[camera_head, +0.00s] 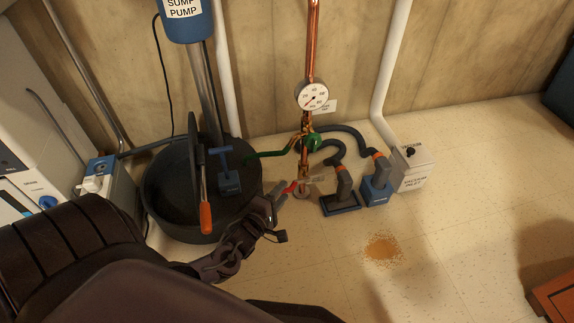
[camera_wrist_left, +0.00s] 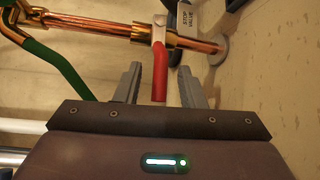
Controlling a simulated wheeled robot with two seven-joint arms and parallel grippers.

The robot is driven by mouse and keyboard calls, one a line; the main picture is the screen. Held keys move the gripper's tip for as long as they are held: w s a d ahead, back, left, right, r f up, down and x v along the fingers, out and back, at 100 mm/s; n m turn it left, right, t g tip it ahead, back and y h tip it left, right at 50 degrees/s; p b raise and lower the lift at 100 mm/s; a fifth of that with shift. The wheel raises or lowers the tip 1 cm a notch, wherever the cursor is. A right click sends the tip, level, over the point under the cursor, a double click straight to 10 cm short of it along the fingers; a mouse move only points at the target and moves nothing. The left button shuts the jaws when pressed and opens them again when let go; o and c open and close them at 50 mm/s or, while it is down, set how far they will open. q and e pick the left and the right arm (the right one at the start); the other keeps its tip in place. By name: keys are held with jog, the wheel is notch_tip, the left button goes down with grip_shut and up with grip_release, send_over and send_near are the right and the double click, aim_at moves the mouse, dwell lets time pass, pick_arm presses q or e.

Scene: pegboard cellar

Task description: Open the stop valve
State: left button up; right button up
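The stop valve sits low on the vertical copper pipe, with a red lever handle (camera_head: 291,187) that also shows in the left wrist view (camera_wrist_left: 159,76). The lever sticks out crosswise to the copper pipe (camera_wrist_left: 100,25). A "STOP VALVE" tag (camera_wrist_left: 187,19) hangs beside it. My left gripper (camera_head: 279,195) is at the lever's free end. In the left wrist view its fingers (camera_wrist_left: 159,70) are apart, one on each side of the lever, with gaps visible on both sides. My right gripper is not in view.
A pressure gauge (camera_head: 312,95) and green hose (camera_head: 268,154) are above the valve. Blue-based hose fittings (camera_head: 376,188) and a vacuum inlet box (camera_head: 412,170) stand right. A floor stain (camera_head: 382,248) lies in front.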

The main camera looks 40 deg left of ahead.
aim_at(291, 186)
pick_arm(q)
jog(key=w, duration=0.1)
jog(key=w+b, duration=0.1)
jog(key=w, duration=0.1)
jog(key=shift+w+a+f, duration=0.15)
jog(key=shift+w+f, duration=0.05)
jog(key=shift+f, duration=0.1)
jog(key=shift+c, duration=0.2)
grip_shut()
